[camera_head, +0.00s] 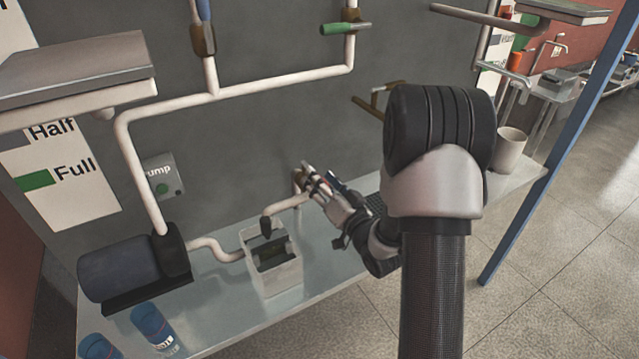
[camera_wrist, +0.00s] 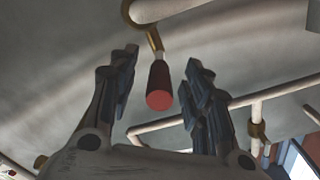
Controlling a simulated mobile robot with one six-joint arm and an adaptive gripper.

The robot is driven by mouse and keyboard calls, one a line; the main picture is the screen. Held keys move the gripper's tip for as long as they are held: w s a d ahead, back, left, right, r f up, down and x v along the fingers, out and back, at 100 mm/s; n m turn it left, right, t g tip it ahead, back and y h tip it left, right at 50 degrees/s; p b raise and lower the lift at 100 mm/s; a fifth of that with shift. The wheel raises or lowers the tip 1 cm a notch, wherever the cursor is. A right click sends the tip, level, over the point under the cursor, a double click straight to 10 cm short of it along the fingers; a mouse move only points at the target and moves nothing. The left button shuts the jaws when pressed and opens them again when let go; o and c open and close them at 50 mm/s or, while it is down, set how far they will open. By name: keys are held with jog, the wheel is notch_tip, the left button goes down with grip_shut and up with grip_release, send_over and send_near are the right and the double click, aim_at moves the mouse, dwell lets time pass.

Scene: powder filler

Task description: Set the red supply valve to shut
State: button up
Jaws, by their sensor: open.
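The red supply valve shows in the wrist view as a dark lever with a red end (camera_wrist: 159,99) on a brass body (camera_wrist: 142,18). Its lever points toward the wrist camera. My gripper (camera_wrist: 161,66) is open, one finger on each side of the lever in that view; neither finger visibly touches it, and I cannot tell how deep it lies between them. In the head view my gripper (camera_head: 318,182) is at a brass fitting (camera_head: 298,178) on the low white pipe, and hides the red lever.
A pump motor (camera_head: 125,268), a clear box (camera_head: 274,278) and blue cans (camera_head: 152,322) stand on the glass shelf. A green-handled valve (camera_head: 346,28) and a blue-handled valve (camera_head: 203,38) sit above. Another brass valve (camera_head: 378,100) is on the wall behind my arm.

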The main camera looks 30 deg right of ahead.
jog(key=shift+w, duration=0.45)
grip_shut()
dwell(0.3)
